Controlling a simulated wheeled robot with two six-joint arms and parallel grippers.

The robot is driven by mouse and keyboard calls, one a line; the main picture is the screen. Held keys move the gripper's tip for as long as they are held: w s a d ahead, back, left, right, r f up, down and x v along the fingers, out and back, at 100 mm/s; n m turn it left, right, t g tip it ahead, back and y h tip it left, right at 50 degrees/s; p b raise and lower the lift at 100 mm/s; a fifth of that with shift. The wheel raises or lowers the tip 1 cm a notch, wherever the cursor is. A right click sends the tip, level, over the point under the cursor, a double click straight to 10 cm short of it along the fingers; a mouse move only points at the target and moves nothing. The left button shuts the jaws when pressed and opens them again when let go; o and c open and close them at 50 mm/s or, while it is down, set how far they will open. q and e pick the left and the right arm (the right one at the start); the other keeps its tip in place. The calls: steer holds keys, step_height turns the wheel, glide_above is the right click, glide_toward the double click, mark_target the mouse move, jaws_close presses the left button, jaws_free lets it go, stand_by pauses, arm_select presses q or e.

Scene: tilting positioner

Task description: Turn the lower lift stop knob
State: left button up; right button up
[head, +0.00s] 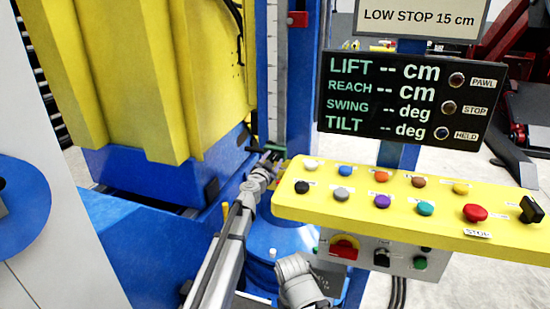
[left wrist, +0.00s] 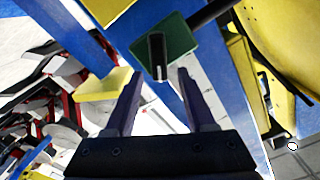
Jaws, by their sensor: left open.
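The lower lift stop is a green plate (left wrist: 178,48) with a black bar-shaped knob (left wrist: 157,56) on its face in the left wrist view. In the head view the green stop (head: 283,149) shows small at the foot of the scale column, partly behind my gripper. My left gripper (head: 269,157) is at it; in the left wrist view the gripper (left wrist: 160,76) is open, with one finger on either side of the knob's near end. I cannot tell whether either finger touches the knob.
A sign (head: 420,18) reads "LOW STOP 15 cm". Below it a display (head: 400,98) shows dashes for all values. A yellow button panel (head: 330,205) stands close right of my left gripper. A yellow ribbed body (head: 130,70) is at left. A red block (head: 297,19) sits high on the column.

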arm_select(q)
steer(key=shift+x, duration=1.2)
steer(key=shift+s, duration=0.1)
jaws_close()
